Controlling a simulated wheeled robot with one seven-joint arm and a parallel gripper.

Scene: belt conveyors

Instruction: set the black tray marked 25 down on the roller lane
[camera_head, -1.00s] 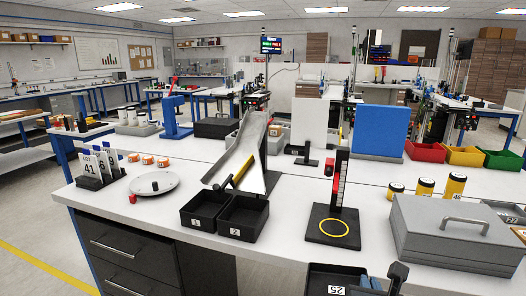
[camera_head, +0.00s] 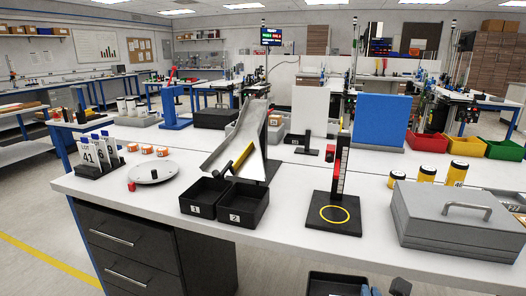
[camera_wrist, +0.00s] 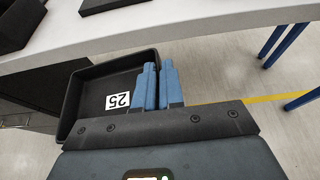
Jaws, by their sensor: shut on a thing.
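The black tray marked 25 (camera_wrist: 98,86) hangs beside the worktable's front edge in the wrist view, its white label facing up and upside down. My gripper (camera_wrist: 158,66), with blue fingers, is shut on the tray's right wall. In the head view, only the far part of the tray (camera_head: 338,278) shows at the bottom edge, with the tip of my gripper (camera_head: 386,290) to its right. The tray's label is out of the head view. I cannot make out a roller lane in either view.
The white worktable (camera_head: 290,225) lies just beyond the tray. On it are black bins marked 1 and 2 (camera_head: 243,206), a black stand with a yellow ring (camera_head: 334,214) and a grey case (camera_head: 455,225). Open floor (camera_wrist: 225,125) shows right of the tray.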

